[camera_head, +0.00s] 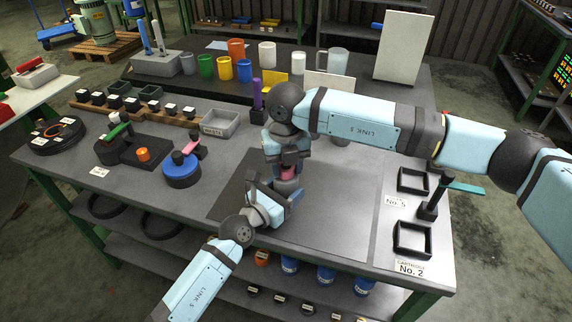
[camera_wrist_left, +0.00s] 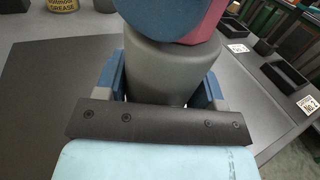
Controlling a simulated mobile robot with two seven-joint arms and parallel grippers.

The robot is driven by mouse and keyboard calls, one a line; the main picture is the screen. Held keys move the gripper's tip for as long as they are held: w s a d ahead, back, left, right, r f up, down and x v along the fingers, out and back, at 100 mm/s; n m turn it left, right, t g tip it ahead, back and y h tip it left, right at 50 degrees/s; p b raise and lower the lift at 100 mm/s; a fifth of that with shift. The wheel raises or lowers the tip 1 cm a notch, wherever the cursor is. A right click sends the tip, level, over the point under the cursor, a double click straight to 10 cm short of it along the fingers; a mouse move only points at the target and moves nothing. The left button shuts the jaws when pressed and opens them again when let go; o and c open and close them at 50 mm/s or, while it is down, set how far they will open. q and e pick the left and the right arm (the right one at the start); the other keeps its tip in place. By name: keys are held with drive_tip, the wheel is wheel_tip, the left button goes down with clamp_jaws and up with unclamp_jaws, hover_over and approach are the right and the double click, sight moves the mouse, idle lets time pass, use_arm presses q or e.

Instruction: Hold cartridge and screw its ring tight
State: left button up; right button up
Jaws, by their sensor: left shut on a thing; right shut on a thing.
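The cartridge stands upright above the dark mat (camera_head: 335,215) in the middle of the table. Its grey body (camera_wrist_left: 165,72) fills the gap between the fingers of my left gripper (camera_head: 287,196), which is shut on it from the near side. The cartridge's red ring (camera_head: 288,174) sits on top of the body, and part of it shows in the left wrist view (camera_wrist_left: 207,25). My right gripper (camera_head: 286,158) comes down from above and is shut on the ring. Its fingers hide most of the ring, so I cannot tell how tight it sits.
Two black square frames (camera_head: 412,240) stand at the table's right edge beside a small black stand (camera_head: 430,208). A purple-topped post (camera_head: 257,93) and coloured cups (camera_head: 236,50) are behind. A blue round base (camera_head: 182,172) is at left. The mat's right part is clear.

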drive_tip(key=shift+m, duration=0.4)
drive_tip(key=o, duration=0.9)
drive_tip(key=shift+r, duration=0.1)
wheel_tip(320, 180, up, 12)
drive_tip(key=shift+f, duration=0.1)
use_arm(q)
drive_tip(key=o, duration=1.3)
